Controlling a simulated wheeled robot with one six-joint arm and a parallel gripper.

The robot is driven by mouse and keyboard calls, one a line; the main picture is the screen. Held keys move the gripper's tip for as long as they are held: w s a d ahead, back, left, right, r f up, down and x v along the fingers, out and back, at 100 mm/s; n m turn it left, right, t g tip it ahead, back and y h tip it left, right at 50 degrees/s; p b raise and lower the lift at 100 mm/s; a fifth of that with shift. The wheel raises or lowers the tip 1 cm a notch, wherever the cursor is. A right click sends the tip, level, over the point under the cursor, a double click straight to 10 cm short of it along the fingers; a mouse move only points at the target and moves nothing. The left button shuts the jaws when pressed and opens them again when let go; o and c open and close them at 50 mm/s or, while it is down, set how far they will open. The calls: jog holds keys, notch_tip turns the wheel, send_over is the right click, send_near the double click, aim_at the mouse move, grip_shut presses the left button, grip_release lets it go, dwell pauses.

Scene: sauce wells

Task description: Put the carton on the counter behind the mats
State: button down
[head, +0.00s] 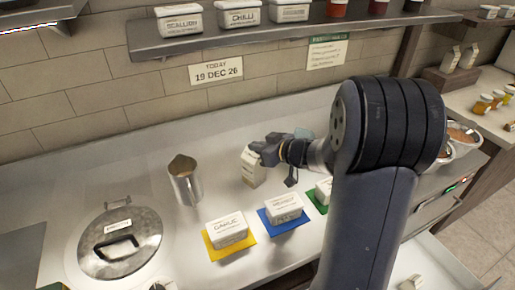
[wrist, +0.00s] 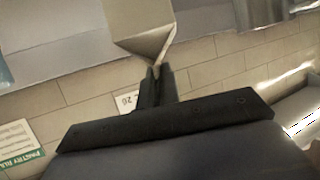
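The carton (head: 253,168) is a cream box with a pinched top. In the head view it stands nearly upright over the steel counter (head: 140,165), behind the blue mat (head: 293,226) and right of a metal jug. I cannot tell whether its base touches the counter. My gripper (head: 259,149) reaches in from the right and is shut on the carton's top. In the wrist view the carton (wrist: 140,25) tapers to its pinched top between my fingers (wrist: 155,78). The yellow mat (head: 238,249) and green mat (head: 317,202) also lie in front, with white labelled tubs on the mats.
The metal jug (head: 185,180) stands left of the carton. A round lidded pot (head: 120,245) is at the front left. A shelf (head: 290,28) with tubs and jars hangs above. The counter towards the back wall is clear.

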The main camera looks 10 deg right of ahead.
dwell(0.3)
jog(key=c, duration=2)
grip_release()
jog(key=shift+f, duration=0.1)
jog(key=o, duration=0.4)
jog(key=shift+c, duration=0.2)
jog(key=shift+s+d+r, duration=0.2)
jog(key=shift+s+r, duration=0.05)
jog(key=shift+r, duration=0.05)
jog(key=v, duration=1.1)
jog(key=shift+s, duration=0.2)
